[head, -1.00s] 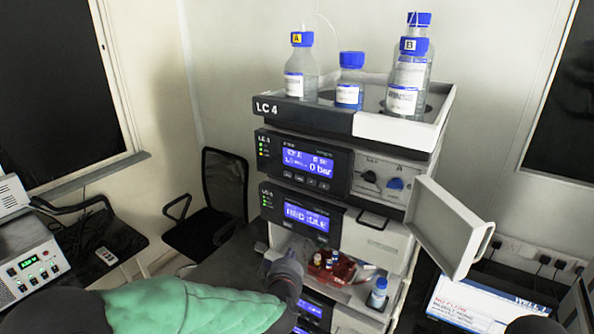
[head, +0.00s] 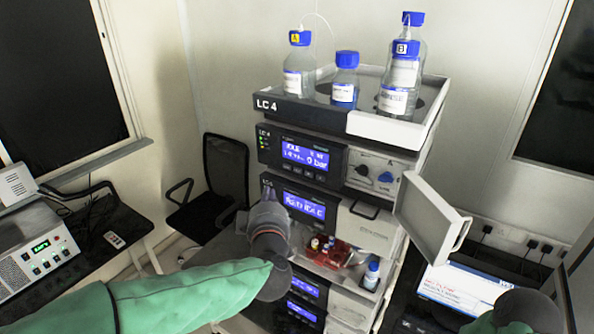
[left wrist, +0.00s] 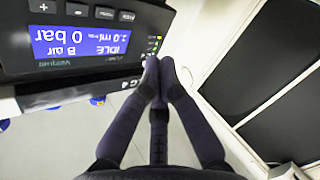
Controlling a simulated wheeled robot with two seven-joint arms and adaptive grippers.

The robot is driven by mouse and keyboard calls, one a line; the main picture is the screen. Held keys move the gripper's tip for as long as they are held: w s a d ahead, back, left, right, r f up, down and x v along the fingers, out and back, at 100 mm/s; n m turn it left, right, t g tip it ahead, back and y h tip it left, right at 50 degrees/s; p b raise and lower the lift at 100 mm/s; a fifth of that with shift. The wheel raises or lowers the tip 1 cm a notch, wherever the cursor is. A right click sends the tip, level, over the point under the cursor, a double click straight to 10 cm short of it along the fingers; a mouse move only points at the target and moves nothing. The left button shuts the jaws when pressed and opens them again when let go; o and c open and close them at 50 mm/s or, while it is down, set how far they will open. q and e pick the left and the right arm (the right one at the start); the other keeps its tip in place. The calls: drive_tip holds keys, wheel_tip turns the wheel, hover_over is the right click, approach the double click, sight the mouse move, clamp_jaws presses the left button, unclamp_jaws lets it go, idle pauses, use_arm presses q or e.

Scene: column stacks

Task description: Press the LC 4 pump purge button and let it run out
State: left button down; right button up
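The LC 4 pump (head: 268,152) is the upper module of the stack, under the bottle tray. Its lit blue display (head: 305,156) has a row of small buttons (head: 302,172) below it. In the left wrist view the pump display (left wrist: 85,43) is upside down and reads IDLE and 0 bar. Dark buttons (left wrist: 105,13) line the top edge there; I cannot tell which is purge. My left gripper (head: 268,194) is in front of the lower module, below the pump. In the wrist view its fingertips (left wrist: 158,66) are together and empty, beside the display's end.
Solvent bottles (head: 345,80) stand in the top tray (head: 390,126). An open door panel (head: 428,220) juts out at the right. Red vial racks (head: 335,254) sit in the open bay below. A chair (head: 222,165) stands behind, left of the stack.

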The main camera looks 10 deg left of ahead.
use_arm(q)
drive_tip(key=shift+w, duration=0.1)
approach(292, 167)
drive_tip(key=shift+a+p+x, duration=0.2)
drive_tip(key=shift+x, duration=1)
drive_tip(key=shift+a+p+x, duration=0.15)
drive_tip(key=shift+a+x, duration=0.05)
drive_tip(key=shift+x, duration=0.95)
drive_tip(key=shift+f, duration=0.1)
drive_tip(key=shift+w+d, duration=0.15)
drive_tip(key=shift+w, duration=0.15)
drive_tip(key=shift+w+d, duration=0.1)
drive_tip(key=shift+w, duration=0.2)
idle(0.5)
drive_tip(key=shift+s, duration=0.1)
drive_tip(key=shift+s+a, duration=0.25)
drive_tip(key=shift+s, duration=0.4)
